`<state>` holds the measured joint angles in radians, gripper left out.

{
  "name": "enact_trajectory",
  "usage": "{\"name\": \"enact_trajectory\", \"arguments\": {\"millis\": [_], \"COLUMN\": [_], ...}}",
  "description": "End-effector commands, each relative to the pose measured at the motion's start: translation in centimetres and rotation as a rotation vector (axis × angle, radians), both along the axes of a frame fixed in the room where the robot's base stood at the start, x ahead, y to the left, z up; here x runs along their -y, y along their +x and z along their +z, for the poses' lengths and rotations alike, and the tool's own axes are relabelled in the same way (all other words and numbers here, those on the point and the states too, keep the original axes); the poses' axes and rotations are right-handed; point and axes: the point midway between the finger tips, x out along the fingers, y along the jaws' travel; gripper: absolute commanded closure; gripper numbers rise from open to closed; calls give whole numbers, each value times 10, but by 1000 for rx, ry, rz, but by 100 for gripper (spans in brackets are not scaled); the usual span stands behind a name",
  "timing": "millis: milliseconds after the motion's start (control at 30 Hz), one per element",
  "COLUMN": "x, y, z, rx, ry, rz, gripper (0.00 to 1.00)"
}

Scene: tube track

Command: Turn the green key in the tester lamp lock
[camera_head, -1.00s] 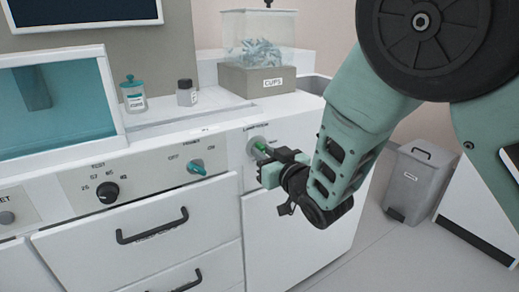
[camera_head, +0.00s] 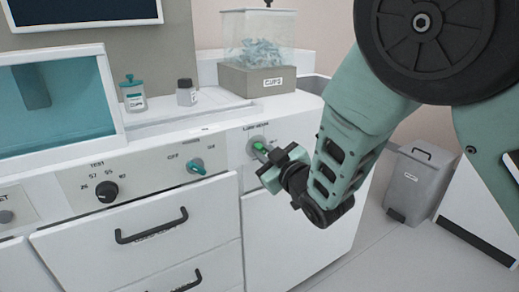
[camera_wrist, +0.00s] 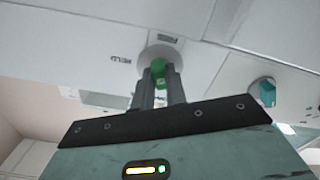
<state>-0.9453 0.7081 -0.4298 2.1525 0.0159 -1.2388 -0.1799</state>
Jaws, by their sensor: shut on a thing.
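The green key (camera_head: 260,148) is at the round grey lock (camera_head: 254,142) on the right end of the white counter's front panel. My gripper (camera_head: 266,156) is shut on the key, its fingers pointing at the panel. In the wrist view the key (camera_wrist: 158,70) shows green between the two dark fingertips (camera_wrist: 159,84), in front of the pale lock plate (camera_wrist: 160,48). The key's shaft and how deep it sits in the lock are hidden. The small lettering around the lock is too blurred to read fully.
A teal knob (camera_head: 196,166) and a black dial (camera_head: 107,191) sit on the panel to the left. Drawers with a black handle (camera_head: 152,226) lie below. A grey bin (camera_head: 420,182) stands on the floor at right.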

Motion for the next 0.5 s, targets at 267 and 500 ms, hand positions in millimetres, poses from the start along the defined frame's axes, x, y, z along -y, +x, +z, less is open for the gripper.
{"name": "enact_trajectory", "arguments": {"millis": [267, 500], "x": [0, 0], "y": [0, 0], "z": [0, 0], "rx": [63, 104], "ry": [-91, -152], "rz": [0, 1], "gripper": [100, 100]}}
